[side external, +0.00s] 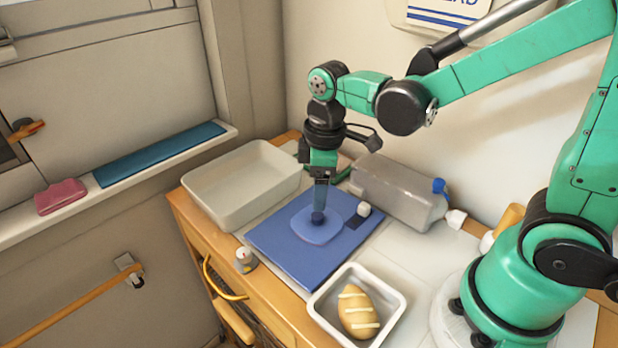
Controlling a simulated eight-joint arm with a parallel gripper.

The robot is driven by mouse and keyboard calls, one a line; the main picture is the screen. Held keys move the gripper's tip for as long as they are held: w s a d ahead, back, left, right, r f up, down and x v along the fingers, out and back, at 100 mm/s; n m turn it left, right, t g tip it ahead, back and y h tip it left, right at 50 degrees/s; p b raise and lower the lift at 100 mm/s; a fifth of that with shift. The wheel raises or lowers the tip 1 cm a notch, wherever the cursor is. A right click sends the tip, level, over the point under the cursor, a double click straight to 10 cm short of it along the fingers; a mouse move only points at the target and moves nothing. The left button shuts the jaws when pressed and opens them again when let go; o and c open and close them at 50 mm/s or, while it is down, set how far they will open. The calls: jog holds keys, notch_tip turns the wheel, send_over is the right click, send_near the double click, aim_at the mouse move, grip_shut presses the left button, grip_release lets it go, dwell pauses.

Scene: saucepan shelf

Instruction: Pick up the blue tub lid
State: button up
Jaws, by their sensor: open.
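The blue tub lid (305,231) is a rounded, lighter blue piece lying flat on a darker blue mat (283,262) in the middle of the worktop. My gripper (318,214) points straight down over the lid, with its fingertips at or just above the lid's middle. It is open, though the gap between the fingers is hard to see from this side. The fingers hide part of the lid's centre and back. I cannot tell whether the fingertips touch the lid.
A large pale tray (213,208) stands behind left of the mat. A small white dish (325,312) with a bread roll (358,311) sits in front. A small white object (364,209) lies at the mat's right edge.

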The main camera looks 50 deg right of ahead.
aim_at(317, 215)
jog(key=shift+a+f+n+g, duration=0.1)
jog(key=shift+f+n+g, duration=0.25)
jog(key=shift+f, duration=3)
grip_shut()
